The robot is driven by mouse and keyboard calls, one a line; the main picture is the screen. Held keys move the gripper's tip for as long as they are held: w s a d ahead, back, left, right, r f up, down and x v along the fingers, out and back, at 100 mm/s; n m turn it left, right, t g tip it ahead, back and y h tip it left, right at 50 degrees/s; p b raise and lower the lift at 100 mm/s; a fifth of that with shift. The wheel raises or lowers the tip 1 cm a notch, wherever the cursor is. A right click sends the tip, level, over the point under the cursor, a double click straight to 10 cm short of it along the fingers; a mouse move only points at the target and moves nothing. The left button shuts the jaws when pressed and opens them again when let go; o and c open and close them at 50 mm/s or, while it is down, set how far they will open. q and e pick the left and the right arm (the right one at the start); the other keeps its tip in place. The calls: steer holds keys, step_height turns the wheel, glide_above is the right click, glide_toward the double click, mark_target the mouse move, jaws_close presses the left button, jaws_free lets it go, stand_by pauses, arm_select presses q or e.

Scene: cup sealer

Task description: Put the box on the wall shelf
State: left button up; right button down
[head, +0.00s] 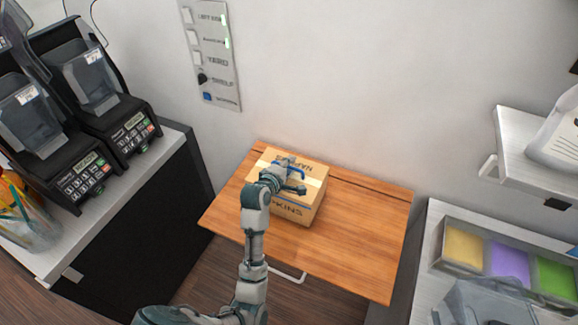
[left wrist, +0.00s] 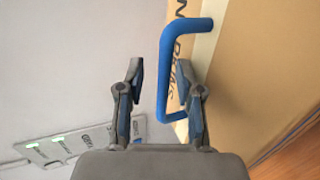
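A cardboard napkin box (head: 312,200) sits on a wooden wall-mounted board (head: 365,240). A blue handle (left wrist: 166,70) stands out from the box's top; the box (left wrist: 262,70) fills the right side of the left wrist view. My left gripper (head: 292,177) is over the top of the box and hides part of it. In the left wrist view, its fingers (left wrist: 162,88) are apart, one on each side of the handle's bar, with gaps visible. A white wall shelf (head: 522,155) is at the right. My right gripper is not in view.
A labelled switch panel (head: 212,60) is on the wall.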

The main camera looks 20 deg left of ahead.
arm_select(q)
steer(key=shift+s, duration=0.1)
steer(key=d+v, duration=0.1)
steer(key=v, duration=1)
steer(key=shift+s+a+r, duration=0.25)
steer(key=shift+s+a, duration=0.1)
steer(key=shift+a, duration=0.15)
